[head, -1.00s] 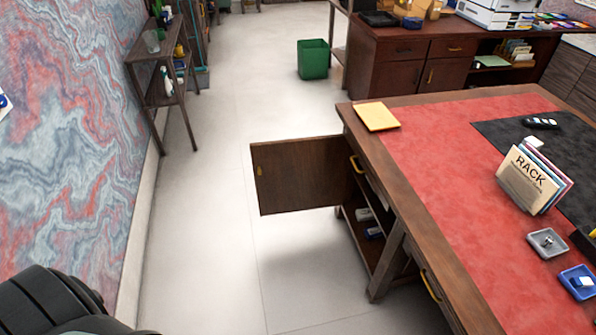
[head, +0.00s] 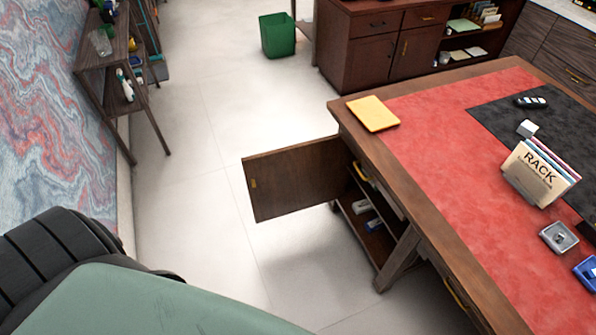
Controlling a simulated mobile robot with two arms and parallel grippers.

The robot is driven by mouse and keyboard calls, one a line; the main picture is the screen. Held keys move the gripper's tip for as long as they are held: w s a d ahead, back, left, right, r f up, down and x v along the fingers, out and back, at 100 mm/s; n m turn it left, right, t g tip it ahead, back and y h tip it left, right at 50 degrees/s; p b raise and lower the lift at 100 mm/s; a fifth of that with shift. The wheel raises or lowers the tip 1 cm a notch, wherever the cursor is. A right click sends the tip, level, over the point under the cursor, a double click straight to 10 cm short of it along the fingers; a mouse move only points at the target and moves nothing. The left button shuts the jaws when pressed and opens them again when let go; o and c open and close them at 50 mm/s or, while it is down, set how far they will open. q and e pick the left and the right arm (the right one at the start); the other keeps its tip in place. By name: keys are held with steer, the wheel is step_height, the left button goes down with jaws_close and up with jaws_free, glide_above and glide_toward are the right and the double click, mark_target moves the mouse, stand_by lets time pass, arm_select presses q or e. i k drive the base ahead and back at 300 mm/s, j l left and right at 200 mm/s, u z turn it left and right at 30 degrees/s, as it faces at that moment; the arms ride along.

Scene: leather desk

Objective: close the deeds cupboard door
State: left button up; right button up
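The deeds cupboard door (head: 297,178) is a dark wooden panel with a small brass handle near its left edge. It stands wide open, swung out to the left from the side of the desk (head: 385,165). The cupboard's open inside (head: 372,228) shows to the right of the door, with a few small white and blue items on its shelf. My arm comes in at the lower left, with dark and green parts, well apart from the door. Neither gripper shows in the head view.
The light floor (head: 195,215) left of the door is clear. A wooden shelf stand (head: 117,80) is against the marbled wall at left. A green bin (head: 277,36) and a wooden cabinet (head: 375,55) are at the back. A yellow pad (head: 373,114) lies on the desk corner.

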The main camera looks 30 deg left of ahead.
mark_target(299, 177)
steer(key=i+j+z, duration=0.2)
steer(key=j+z, duration=0.15)
steer(key=j, duration=0.7)
steer(key=i+j+z, duration=0.1)
steer(key=j+z, duration=0.25)
steer(key=j, duration=0.7)
steer(key=j+z, duration=0.4)
steer(key=j, duration=0.65)
steer(key=k, duration=0.05)
